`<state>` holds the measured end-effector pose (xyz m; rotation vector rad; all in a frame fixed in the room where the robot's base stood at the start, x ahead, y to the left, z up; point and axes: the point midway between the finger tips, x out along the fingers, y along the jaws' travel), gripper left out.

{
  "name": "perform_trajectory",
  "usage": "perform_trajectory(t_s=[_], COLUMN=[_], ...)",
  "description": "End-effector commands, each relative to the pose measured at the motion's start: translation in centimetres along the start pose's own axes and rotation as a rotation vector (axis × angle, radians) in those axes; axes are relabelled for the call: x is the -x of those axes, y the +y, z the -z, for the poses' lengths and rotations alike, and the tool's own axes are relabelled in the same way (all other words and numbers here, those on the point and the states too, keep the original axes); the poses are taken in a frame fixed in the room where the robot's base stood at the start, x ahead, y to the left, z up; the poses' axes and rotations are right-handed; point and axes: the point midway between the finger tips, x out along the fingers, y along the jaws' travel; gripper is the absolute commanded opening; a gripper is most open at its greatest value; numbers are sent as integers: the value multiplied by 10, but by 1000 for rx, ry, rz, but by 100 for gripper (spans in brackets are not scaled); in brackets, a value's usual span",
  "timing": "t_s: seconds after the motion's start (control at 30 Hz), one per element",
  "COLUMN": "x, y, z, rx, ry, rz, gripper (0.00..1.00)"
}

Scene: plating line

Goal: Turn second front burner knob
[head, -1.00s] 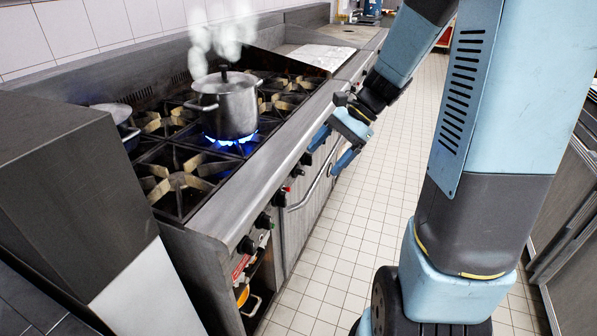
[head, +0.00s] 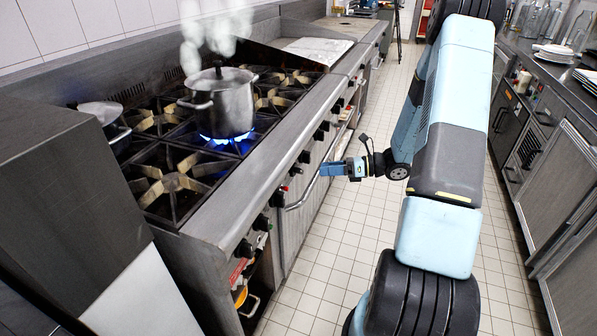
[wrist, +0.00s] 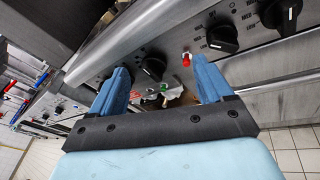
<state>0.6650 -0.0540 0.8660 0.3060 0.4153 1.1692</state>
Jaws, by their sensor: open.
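Black burner knobs run along the front panel of the range. In the head view the second knob from the near end (head: 262,222) sits below the front edge, beyond the nearest knob (head: 243,248). My gripper (head: 322,169) is open and empty, in front of the panel farther along, pointing left toward it. In the wrist view a black knob (wrist: 153,68) shows between the open blue fingers (wrist: 160,67), ahead of the tips and apart from them. Two more knobs (wrist: 222,38) lie up to the right. I cannot tell which numbered knob is between the fingers.
A steaming pot (head: 226,104) stands over a lit blue flame. A silver oven handle (head: 302,193) sticks out below the knobs. A red button (wrist: 186,60) sits beside the framed knob. The tiled floor (head: 310,270) beside the range is clear.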

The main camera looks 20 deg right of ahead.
Motion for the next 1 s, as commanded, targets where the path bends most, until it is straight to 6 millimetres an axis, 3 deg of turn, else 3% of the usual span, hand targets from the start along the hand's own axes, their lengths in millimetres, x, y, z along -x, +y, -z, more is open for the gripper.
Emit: perform_trajectory(t_s=[0.1, 0.3, 0.57, 0.77, 1.0], x=[8, 19, 22, 2, -38], y=[-26, -58, -72, -75, -83], z=[23, 53, 67, 61, 51], rx=[-123, -275, -344, -344, -343], ry=[-100, -234, -296, -295, -293], rz=[50, 114, 144, 142, 141], gripper=[80, 80, 80, 80, 80])
